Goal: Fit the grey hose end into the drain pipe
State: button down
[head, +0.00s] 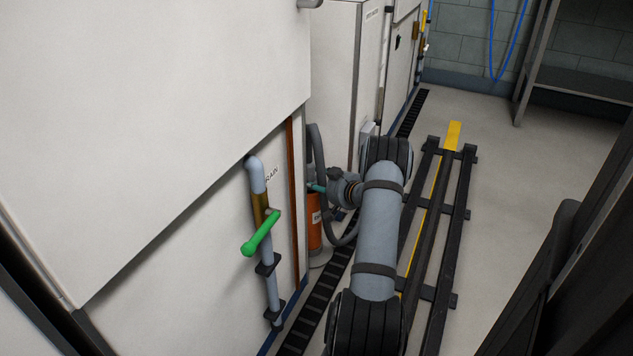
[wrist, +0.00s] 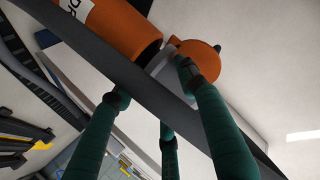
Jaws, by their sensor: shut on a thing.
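My gripper (head: 318,188) has green fingers, which fill the wrist view (wrist: 155,95). They are shut on the dark grey hose (wrist: 70,48), one finger on its upper side and two on its lower side. In the head view the grey hose (head: 317,143) loops beside the cabinet; its end cannot be made out. The orange pipe (head: 314,242) stands upright just behind my gripper. In the wrist view the orange pipe (wrist: 122,25) bears lettering starting "DR" and has a dark mouth. An orange cap (wrist: 202,58) sits beside that mouth on a light grey bracket. The hose crosses in front of the pipe.
A grey-blue pipe (head: 257,180) with a green valve handle (head: 262,234) runs down the white panel at left, beside lettering. A dark floor grate (head: 318,305) runs along the cabinets. Floor rails (head: 465,190) lie to the right. Open floor (head: 545,190) is beyond them.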

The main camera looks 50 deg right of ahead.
jog(key=shift+s+f, duration=0.25)
jog(key=shift+f, duration=0.25)
jog(key=c, duration=1.3)
grip_release()
jog(key=shift+f, duration=0.1)
jog(key=o, duration=0.4)
jog(key=shift+c, duration=0.2)
jog(key=shift+w+r, duration=0.1)
jog(key=shift+r, duration=0.1)
jog(key=v, duration=1.2)
jog(key=shift+r, duration=0.1)
jog(key=x, duration=1)
jog(key=shift+w, duration=0.2)
